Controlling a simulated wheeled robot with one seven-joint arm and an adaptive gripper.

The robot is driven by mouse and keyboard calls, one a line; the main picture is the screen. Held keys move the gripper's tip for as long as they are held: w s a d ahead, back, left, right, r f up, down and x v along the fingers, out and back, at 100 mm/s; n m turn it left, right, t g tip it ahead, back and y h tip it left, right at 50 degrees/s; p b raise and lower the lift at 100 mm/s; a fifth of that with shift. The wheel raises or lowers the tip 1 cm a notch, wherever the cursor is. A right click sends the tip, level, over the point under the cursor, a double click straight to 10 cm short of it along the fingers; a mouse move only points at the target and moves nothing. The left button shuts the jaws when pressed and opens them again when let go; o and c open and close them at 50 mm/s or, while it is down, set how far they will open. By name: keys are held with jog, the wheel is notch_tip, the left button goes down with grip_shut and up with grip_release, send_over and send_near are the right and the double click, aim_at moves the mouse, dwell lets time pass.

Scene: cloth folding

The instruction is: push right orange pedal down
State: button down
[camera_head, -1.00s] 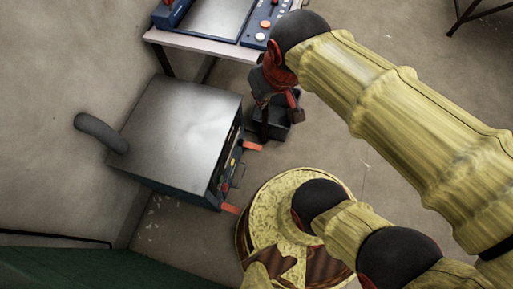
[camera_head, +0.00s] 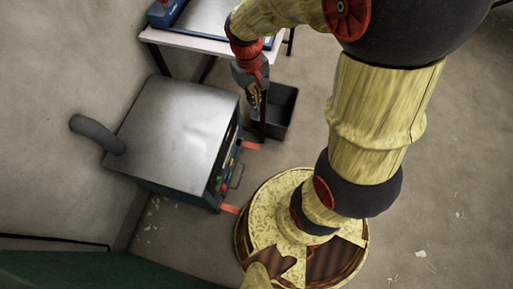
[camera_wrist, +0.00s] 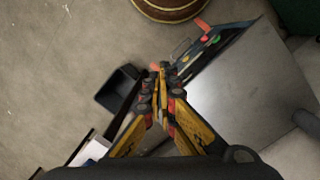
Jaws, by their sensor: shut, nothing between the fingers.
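Two orange pedals stick out low from the front of a grey-topped machine (camera_head: 175,135). The upper one in the head view, the far pedal (camera_head: 252,146), appears to be the right pedal. The other, near pedal (camera_head: 230,209) also shows in the wrist view (camera_wrist: 202,25). My gripper (camera_head: 254,106) is shut and empty, pointing down above and beyond the far pedal, apart from it in the head view. In the wrist view the closed fingertips (camera_wrist: 161,67) are beside the machine's front edge, and the far pedal is hidden behind or near them.
A dark open bin (camera_head: 283,108) stands on the floor just right of my gripper. A table (camera_head: 190,42) with a blue-framed device is at the back. A grey hose (camera_head: 98,133) rises at the machine's left. Floor to the right is clear.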

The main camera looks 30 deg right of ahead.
jog(key=w+d+f+n+g, duration=0.15)
jog(key=w+f, duration=0.25)
jog(key=f, duration=0.8)
jog(key=n+t+b, duration=0.2)
jog(key=n, duration=1.1)
send_near(256, 147)
jog(key=shift+s+a+r+h, duration=0.1)
jog(key=shift+a+r+h, duration=0.2)
jog(key=shift+a+h, duration=0.1)
jog(key=shift+f, duration=0.15)
jog(key=shift+s+d+f+b, duration=0.1)
jog(key=shift+d+f+b, duration=0.1)
jog(key=shift+f+b, duration=1.1)
jog(key=shift+d+f+b, duration=0.15)
jog(key=shift+f+b, duration=0.35)
jog(key=shift+f, duration=1.55)
